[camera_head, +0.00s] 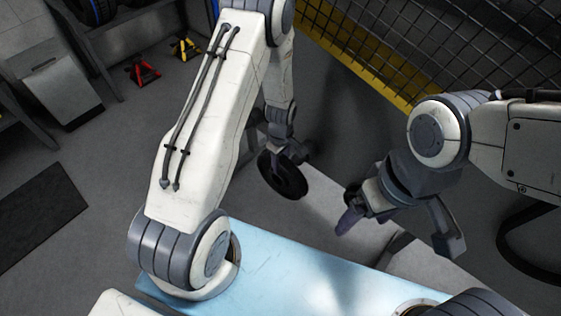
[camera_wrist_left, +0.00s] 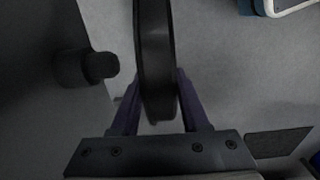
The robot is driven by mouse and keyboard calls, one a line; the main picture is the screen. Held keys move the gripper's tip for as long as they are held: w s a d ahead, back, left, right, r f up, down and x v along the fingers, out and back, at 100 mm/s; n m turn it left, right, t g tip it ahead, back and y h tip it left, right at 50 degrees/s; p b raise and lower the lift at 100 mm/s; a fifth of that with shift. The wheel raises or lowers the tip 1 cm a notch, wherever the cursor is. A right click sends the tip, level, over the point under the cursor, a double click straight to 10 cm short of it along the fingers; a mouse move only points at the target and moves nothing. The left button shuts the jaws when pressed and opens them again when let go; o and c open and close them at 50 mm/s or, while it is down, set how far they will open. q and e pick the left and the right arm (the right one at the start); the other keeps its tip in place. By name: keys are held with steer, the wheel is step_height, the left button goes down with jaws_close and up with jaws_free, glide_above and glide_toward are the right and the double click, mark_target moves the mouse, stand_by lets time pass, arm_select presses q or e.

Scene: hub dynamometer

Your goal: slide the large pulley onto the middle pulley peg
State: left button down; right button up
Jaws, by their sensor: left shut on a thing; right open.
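The large pulley, a black disc with a hub (camera_head: 283,176), is held off the floor below my left wrist in the head view. My left gripper (camera_head: 293,153) is shut on it. In the left wrist view the pulley (camera_wrist_left: 155,55) stands edge-on between the purple fingers (camera_wrist_left: 158,110). A short dark round peg (camera_wrist_left: 98,67) shows to the left of the pulley there, apart from it. I cannot tell whether it is the middle pulley peg. No peg is clear in the head view. My right gripper (camera_head: 402,232) is open and empty, its fingers wide apart.
A pale grey surface (camera_head: 335,215) lies under and beside the pulley. A yellow-edged mesh fence (camera_head: 375,80) runs along the back right. Red (camera_head: 144,72) and yellow (camera_head: 186,46) stands are on the floor at upper left. A dark mat (camera_head: 38,215) lies at left.

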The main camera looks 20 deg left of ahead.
arm_select(q)
steer(key=shift+w, duration=0.2)
steer(key=shift+w+d, duration=0.25)
steer(key=shift+w, duration=0.35)
steer(key=shift+w+d, duration=0.25)
steer(key=shift+w, duration=0.3)
steer(key=shift+w, duration=0.15)
steer(key=shift+w+d, duration=0.25)
steer(key=shift+w, duration=0.35)
steer(key=shift+w+d, duration=0.2)
steer(key=shift+w, duration=0.35)
steer(key=shift+w, duration=0.1)
steer(key=shift+w+d+r+b, duration=0.1)
steer(key=shift+w+d+b, duration=0.2)
steer(key=shift+w, duration=0.55)
